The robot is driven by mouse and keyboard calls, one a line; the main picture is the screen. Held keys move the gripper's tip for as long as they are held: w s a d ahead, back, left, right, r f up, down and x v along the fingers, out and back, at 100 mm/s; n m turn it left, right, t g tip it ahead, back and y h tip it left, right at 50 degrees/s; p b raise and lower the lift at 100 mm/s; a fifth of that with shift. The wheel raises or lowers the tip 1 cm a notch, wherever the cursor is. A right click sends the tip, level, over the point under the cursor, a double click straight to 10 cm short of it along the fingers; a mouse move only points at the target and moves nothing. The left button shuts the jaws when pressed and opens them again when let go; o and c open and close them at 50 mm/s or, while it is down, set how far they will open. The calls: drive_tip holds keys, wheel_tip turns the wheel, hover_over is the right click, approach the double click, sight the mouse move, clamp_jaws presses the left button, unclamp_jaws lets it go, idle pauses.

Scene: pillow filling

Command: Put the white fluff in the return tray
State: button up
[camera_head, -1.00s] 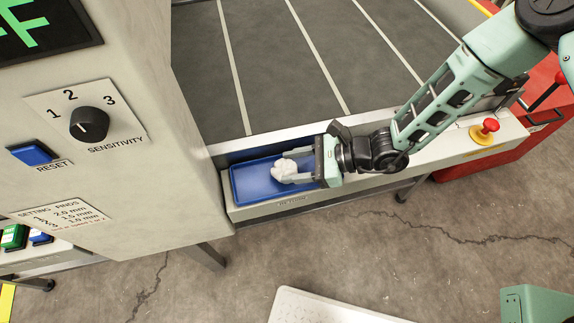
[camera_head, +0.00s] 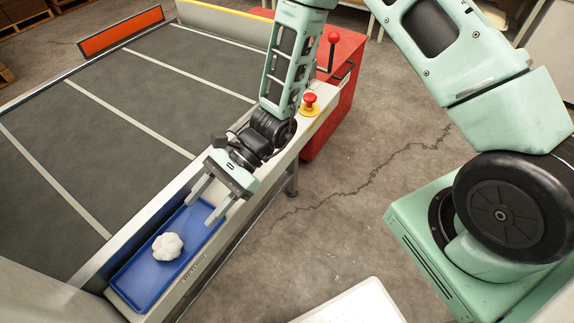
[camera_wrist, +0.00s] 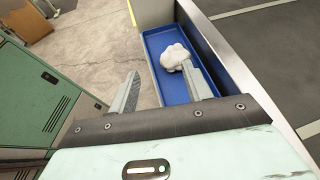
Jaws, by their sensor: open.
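The white fluff (camera_head: 167,246) lies in the blue return tray (camera_head: 133,291), toward its near left half in the head view. In the wrist view the fluff (camera_wrist: 174,57) also rests on the tray floor (camera_wrist: 172,90), just beyond the tip of one finger. My gripper (camera_head: 199,213) is open and empty, its fingers spread above the right end of the tray. In the head view a clear gap shows between the fingers and the fluff.
A dark conveyor belt (camera_head: 95,115) with pale stripes runs beside the tray. A red emergency button (camera_head: 310,99) and a red cabinet with a lever (camera_head: 333,50) stand beyond the gripper. A white panel (camera_head: 355,303) lies low at the bottom. The cracked floor is open.

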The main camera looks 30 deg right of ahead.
drive_tip(key=s+d+r+n+t+h, duration=0.2)
drive_tip(key=s+d+r+n+h, duration=0.4)
drive_tip(key=r+n, duration=0.3)
drive_tip(key=s+d+r+n+t+h, duration=0.2)
drive_tip(key=s+d+r+n+h, duration=0.3)
drive_tip(key=d+r+n, duration=0.3)
drive_tip(key=shift+s+r+n+h, duration=0.4)
drive_tip(key=shift+s+r+n, duration=0.1)
drive_tip(key=shift+n, duration=1.3)
drive_tip(key=shift+d, duration=0.1)
